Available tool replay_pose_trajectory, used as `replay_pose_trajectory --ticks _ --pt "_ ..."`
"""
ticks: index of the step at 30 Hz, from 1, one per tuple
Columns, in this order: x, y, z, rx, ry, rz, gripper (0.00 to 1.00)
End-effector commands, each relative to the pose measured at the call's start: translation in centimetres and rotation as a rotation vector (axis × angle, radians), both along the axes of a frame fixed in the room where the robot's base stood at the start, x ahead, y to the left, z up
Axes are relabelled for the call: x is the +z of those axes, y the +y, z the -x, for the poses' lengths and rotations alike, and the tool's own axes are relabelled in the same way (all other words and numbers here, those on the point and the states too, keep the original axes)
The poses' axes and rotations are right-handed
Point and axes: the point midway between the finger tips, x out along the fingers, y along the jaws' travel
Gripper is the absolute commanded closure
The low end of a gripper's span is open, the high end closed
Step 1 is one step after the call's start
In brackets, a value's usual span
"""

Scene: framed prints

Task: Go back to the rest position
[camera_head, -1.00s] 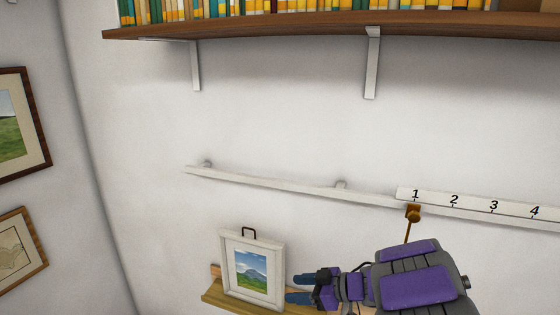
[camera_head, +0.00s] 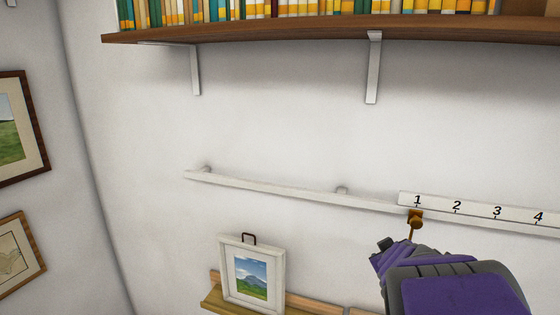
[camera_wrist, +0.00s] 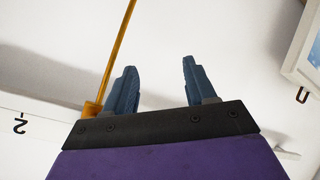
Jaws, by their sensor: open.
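My gripper shows in the wrist view (camera_wrist: 158,88) with its two blue fingers apart and nothing between them. In the head view its fingers are hidden behind my purple and grey arm, which is at the lower right, below the numbered strip. A small white-framed landscape print (camera_head: 251,274) with a dark hanging loop on top stands on a wooden ledge (camera_head: 290,300), left of my arm. Part of a white frame also shows at the right edge of the wrist view (camera_wrist: 301,52), apart from the fingers.
A white rail (camera_head: 290,190) runs along the wall. A white strip (camera_head: 478,211) numbered from 1 is at its right, with a brass hook (camera_head: 415,216) under 1. A bookshelf (camera_head: 300,34) is above. Framed pictures (camera_head: 20,130) hang on the left wall. The wall between is bare.

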Motion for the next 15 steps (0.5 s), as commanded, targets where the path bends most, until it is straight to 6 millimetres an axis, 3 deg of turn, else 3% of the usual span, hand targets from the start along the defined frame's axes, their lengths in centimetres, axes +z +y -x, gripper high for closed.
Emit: replay_pose_trajectory --ticks 3,7,11,15 --pt "-0.5 -1.6 5.2 -0.172 0.099 -0.027 0.45" --pt "-2.5 -1.7 12.0 -0.32 0.256 -0.09 0.45" --pt "-5.2 0.4 19.5 -0.41 0.459 -0.179 0.45" --pt "-7.4 4.2 26.9 -0.437 0.681 -0.274 0.45"
